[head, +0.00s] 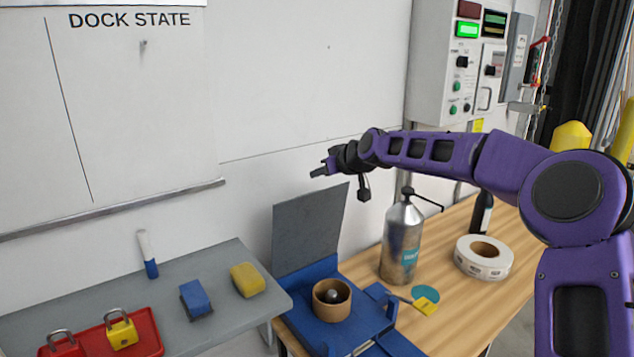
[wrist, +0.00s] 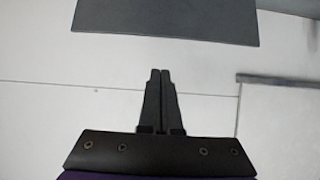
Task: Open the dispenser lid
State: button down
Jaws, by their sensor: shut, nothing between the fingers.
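The blue dispenser (head: 357,330) sits at the left end of the wooden table. Its flat grey lid (head: 308,230) stands steeply raised along the back edge, so the inside is exposed. A brown ring-shaped holder (head: 331,309) with a dark round knob in it shows inside. My gripper (head: 318,171) is shut and empty, up near the wall above the lid's top edge and apart from it. In the wrist view its fingertips (wrist: 160,72) are together, and a grey panel (wrist: 165,18), apparently the lid, lies beyond them.
The grey shelf (head: 232,308) at left holds a blue eraser (head: 195,298), a yellow sponge (head: 247,280) and a red padlock tray (head: 148,333).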

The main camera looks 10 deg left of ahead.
jog(key=p+x, duration=0.1)
jog(key=x, duration=0.8)
jog(key=shift+s+d+f, duration=0.45)
jog(key=shift+s+d, duration=0.1)
jog(key=shift+d, duration=0.05)
jog(key=shift+s+d+f, duration=0.4)
jog(key=shift+s+d, duration=0.2)
jog(key=shift+f, duration=0.1)
